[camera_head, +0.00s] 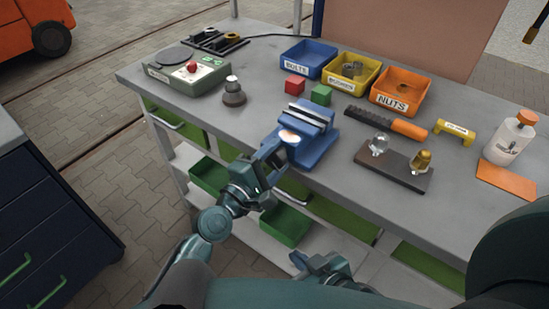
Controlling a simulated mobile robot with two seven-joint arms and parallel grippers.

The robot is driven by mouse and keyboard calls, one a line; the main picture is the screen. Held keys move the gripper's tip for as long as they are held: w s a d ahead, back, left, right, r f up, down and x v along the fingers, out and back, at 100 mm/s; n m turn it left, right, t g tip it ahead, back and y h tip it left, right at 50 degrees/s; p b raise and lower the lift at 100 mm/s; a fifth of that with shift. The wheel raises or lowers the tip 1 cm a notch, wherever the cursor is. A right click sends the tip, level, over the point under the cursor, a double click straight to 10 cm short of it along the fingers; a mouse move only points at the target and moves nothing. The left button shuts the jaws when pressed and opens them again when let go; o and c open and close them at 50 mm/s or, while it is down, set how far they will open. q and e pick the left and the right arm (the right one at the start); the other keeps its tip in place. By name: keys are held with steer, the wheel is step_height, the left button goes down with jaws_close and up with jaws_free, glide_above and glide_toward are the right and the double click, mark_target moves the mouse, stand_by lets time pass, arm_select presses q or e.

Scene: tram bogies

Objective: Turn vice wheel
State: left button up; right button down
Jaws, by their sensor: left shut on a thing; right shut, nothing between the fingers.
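The blue vice (312,128) stands at the front edge of the grey workbench (235,120), with pale metal jaw faces on top. A bright pale round spot shows on its near side, just above my gripper. My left gripper (274,153) reaches up to the front of the vice and is shut on the vice wheel, which is mostly hidden by the fingers. How far the wheel is turned cannot be seen. My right gripper (318,262) is low in front of the bench, away from the vice, shut and empty; its fingertips are hard to make out.
Red (295,86) and green (321,95) cubes sit behind the vice. Blue (308,59), yellow (354,72) and orange (400,90) bins stand further back.

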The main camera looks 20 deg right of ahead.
arm_select(q)
steer(key=o, duration=1)
steer(key=b+v, duration=0.1)
steer(key=v, duration=1.2)
steer(key=s+a+f+m+y, duration=0.3)
steer(key=a+f+m, duration=0.2)
steer(key=s+a+f+m+y+p, duration=0.1)
steer(key=s+a+f+m+y, duration=0.2)
steer(key=a+f+m+y, duration=0.1)
steer(key=s+a+f+m+y+p, duration=0.1)
steer(key=s+a+f+m+y, duration=0.2)
steer(key=a, duration=0.5)
step_height(320, 180, down, 3)
steer(key=shift+s+a+r+m+y, duration=0.1)
steer(key=shift+m+y, duration=0.4)
steer(key=shift+m, duration=0.8)
